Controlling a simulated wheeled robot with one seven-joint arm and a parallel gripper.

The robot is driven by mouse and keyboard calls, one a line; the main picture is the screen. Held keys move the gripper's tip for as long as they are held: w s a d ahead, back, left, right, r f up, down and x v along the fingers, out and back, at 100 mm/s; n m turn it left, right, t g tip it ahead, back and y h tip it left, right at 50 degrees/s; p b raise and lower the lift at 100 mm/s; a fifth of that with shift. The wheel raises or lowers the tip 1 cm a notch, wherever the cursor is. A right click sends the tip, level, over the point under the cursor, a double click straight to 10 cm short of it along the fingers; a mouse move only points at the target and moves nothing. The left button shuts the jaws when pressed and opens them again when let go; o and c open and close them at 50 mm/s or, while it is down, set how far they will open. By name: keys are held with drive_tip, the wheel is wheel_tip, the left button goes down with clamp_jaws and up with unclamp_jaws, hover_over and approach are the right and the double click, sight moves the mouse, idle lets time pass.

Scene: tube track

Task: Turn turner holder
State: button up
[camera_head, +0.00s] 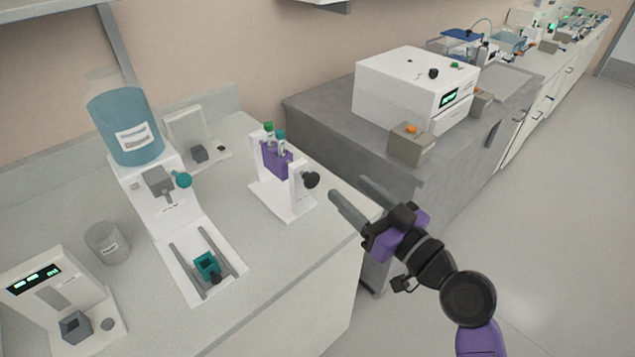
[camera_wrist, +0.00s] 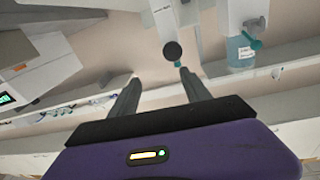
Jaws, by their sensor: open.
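The turner holder is a purple tube holder (camera_head: 277,161) on a white stand (camera_head: 285,201) with two uprights, on the light bench. Tubes with green and teal caps (camera_head: 268,128) stand upright in it. A round black knob (camera_head: 311,180) sits on the outer right side of the stand; it also shows in the wrist view (camera_wrist: 172,51), just beyond and between the fingertips. My gripper (camera_head: 350,195) is open and empty, to the right of the knob and apart from it. Its fingers show in the wrist view (camera_wrist: 160,88), spread apart.
A blue bottle dispenser (camera_head: 125,128) stands left on the bench, with a teal-block track (camera_head: 207,265) in front. A grey cup (camera_head: 107,243) and a display device (camera_head: 58,290) are at far left. A white machine (camera_head: 413,88) and a button box (camera_head: 411,144) stand on the grey counter behind.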

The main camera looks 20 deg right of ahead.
sight(314, 182)
drive_tip(key=shift+w+a+f+n+g+y+p, duration=0.15)
drive_tip(key=shift+w+a+f+n+y+p, duration=0.2)
drive_tip(key=shift+w+a, duration=0.6)
drive_tip(key=shift+w+a+f+n+g+y+p, duration=0.15)
drive_tip(key=shift+w+a+n+p, duration=0.35)
drive_tip(key=shift+w, duration=0.8)
drive_tip(key=shift+w+a+f+n+g+y+p, duration=0.2)
drive_tip(key=shift+w+a+f+p, duration=0.1)
drive_tip(key=shift+w+a, duration=0.7)
drive_tip(key=shift+w+d, duration=0.1)
drive_tip(key=shift+d, duration=0.05)
drive_tip(key=shift+c, duration=0.3)
clamp_jaws()
